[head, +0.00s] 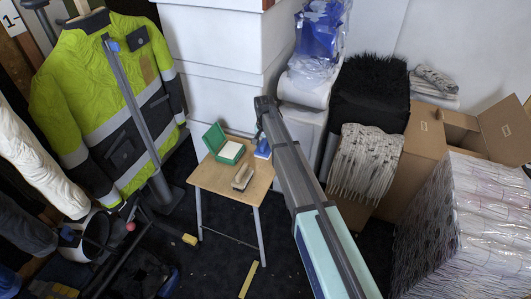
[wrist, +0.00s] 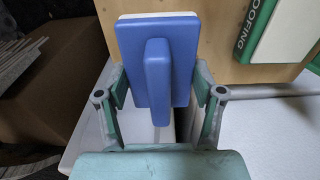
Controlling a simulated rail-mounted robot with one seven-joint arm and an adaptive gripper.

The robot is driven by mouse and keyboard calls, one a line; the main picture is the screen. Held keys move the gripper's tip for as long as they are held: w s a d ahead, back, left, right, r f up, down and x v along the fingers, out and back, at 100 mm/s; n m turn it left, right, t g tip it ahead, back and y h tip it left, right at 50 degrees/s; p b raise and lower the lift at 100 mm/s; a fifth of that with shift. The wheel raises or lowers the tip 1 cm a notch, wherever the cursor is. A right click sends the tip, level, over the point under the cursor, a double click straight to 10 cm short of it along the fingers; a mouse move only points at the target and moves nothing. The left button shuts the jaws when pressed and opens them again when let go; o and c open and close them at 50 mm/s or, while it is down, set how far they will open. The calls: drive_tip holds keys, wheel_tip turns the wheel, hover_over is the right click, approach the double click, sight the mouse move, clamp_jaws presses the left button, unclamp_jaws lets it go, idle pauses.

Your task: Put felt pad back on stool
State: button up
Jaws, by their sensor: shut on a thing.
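The felt pad (wrist: 130,65) is a blue rectangular float with a raised blue handle and a white layer along its far edge. In the wrist view my gripper (wrist: 160,88) has a finger on each side of the pad and is shut on it. In the head view the blue pad (head: 263,149) shows at the back right corner of the stool (head: 212,182), a small wooden top on grey legs. The wooden stool top (wrist: 225,70) lies beyond the pad in the wrist view. I cannot tell whether the pad touches it. My arm hides part of the gripper in the head view.
A green open box (head: 217,142) with a white inside sits on the stool's back left. A beige block-like tool (head: 242,177) lies near its middle right. White stacked boxes (head: 215,60) stand behind. Cardboard boxes (head: 425,135) and a shaggy roll (head: 366,160) are to the right.

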sight(265, 141)
drive_tip(key=shift+f, duration=2)
drive_tip(key=shift+f, duration=0.1)
drive_tip(key=shift+f, duration=0.35)
drive_tip(key=o, duration=1)
drive_tip(key=shift+r, duration=0.15)
drive_tip(key=r, duration=1.2)
drive_tip(key=shift+s+a+r, duration=0.1)
drive_tip(key=shift+s+r, duration=0.15)
drive_tip(key=shift+r, duration=0.05)
